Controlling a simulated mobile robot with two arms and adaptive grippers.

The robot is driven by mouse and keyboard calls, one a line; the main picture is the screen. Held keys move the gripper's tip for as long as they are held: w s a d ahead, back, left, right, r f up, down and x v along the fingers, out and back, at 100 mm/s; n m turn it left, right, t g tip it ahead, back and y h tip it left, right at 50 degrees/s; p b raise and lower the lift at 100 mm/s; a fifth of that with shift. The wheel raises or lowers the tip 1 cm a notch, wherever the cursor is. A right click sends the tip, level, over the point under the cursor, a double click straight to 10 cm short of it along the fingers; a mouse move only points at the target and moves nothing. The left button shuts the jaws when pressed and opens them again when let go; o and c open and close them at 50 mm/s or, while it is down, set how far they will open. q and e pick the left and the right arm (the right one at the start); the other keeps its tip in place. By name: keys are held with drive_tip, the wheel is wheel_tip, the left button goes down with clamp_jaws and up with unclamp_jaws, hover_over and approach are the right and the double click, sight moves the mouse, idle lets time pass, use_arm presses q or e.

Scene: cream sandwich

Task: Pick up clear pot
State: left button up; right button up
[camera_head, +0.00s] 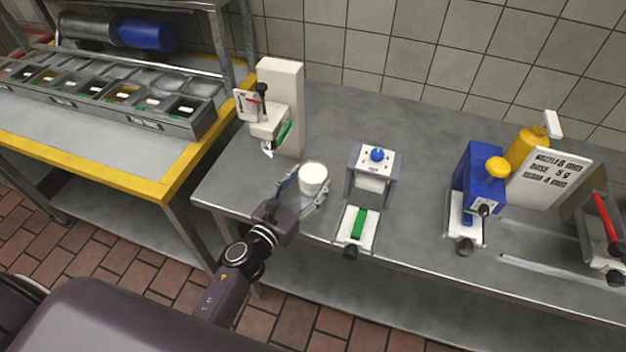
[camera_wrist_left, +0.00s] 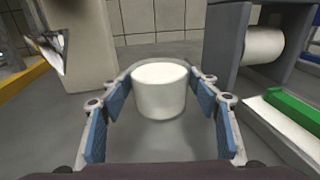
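A small whitish pot (camera_head: 313,179) stands upright on the steel table in the head view. It looks white and opaque rather than clear. My left gripper (camera_head: 303,188) is open, with its two blue-padded fingers on either side of the pot. My right gripper does not show.
A cream dispenser stand (camera_head: 281,105) rises behind the pot at left. A grey station with a blue knob (camera_head: 377,156) and a green-topped slide (camera_head: 358,224) stand close on the right. A blue press (camera_head: 478,178) and yellow bottle (camera_head: 526,150) are farther right.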

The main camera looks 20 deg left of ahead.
use_arm(q)
drive_tip(key=c, duration=0.6)
drive_tip(key=shift+r, duration=0.1)
